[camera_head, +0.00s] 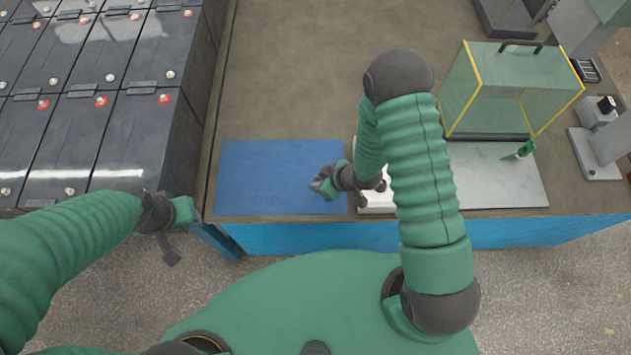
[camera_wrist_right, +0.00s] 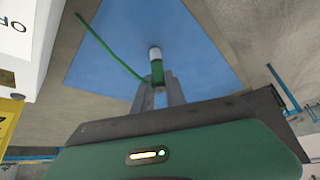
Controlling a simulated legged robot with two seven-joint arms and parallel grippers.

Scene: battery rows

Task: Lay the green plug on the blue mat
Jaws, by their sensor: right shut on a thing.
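The green plug (camera_wrist_right: 157,70), a short green cylinder with a white end, is between the fingers of my right gripper (camera_wrist_right: 158,92) in the wrist view. A thin green cord (camera_wrist_right: 110,48) runs from beside it to the upper left. The blue mat (camera_head: 265,180) lies flat at the table's front edge and also shows behind the plug in the wrist view (camera_wrist_right: 205,50). In the head view my right gripper (camera_head: 323,184) is over the mat's right part; the plug is hard to make out there. My left gripper (camera_head: 172,250) is off the table at left, its fingers unclear.
A white box (camera_head: 377,197) stands just right of the mat, partly behind my right arm. A clear yellow-edged guard (camera_head: 508,88) and a grey plate (camera_head: 500,187) with a small green part (camera_head: 525,149) are further right. Black battery blocks (camera_head: 105,120) stand left. The mat's left part is clear.

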